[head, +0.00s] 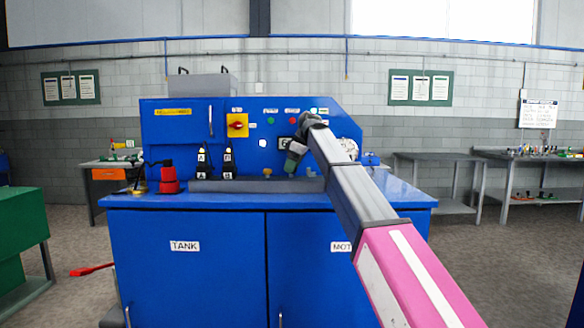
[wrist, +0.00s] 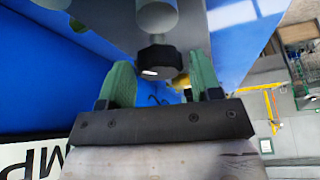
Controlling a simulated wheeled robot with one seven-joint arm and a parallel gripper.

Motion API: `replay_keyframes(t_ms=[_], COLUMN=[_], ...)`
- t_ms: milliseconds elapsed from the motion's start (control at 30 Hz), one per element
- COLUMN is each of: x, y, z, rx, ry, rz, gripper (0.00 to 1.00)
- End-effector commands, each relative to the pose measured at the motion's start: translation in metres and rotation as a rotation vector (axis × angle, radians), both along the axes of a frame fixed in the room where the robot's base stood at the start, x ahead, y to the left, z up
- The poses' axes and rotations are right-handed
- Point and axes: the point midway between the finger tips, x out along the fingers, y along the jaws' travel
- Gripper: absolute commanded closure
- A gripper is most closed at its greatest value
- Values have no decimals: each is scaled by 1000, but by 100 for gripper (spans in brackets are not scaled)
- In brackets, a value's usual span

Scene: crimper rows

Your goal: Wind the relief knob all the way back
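A black ribbed knob (wrist: 158,60) with a white mark sits on the end of a grey cylindrical body (wrist: 157,18) in the wrist view. I take it for the relief knob; no label for it is readable. My gripper (wrist: 160,68) is open, with one green finger on each side of the knob. Gaps show between both fingers and the knob, so neither appears to touch it. How deep the knob sits between the fingers is hard to tell. In the head view my gripper (head: 294,160) is in front of the blue panel (head: 180,135), and I cannot make out the knob there.
A small brass-coloured part (wrist: 181,81) shows behind the knob in the wrist view. In the head view, a red-and-yellow switch (head: 238,125) is on the panel left of my gripper. Two black fittings stand below it, and a red device (head: 169,181) stands on the bench's left.

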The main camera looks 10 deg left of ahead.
Motion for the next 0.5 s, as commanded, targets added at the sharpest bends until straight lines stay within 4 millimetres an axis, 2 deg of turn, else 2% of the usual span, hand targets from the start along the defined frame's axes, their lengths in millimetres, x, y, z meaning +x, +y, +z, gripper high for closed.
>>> replay_keyframes(t_ms=[333,500], x=[0,1], y=[-1,-7], z=[1,17], rx=[-1,-1], ry=[0,0], rz=[-2,-3], gripper=[31,31])
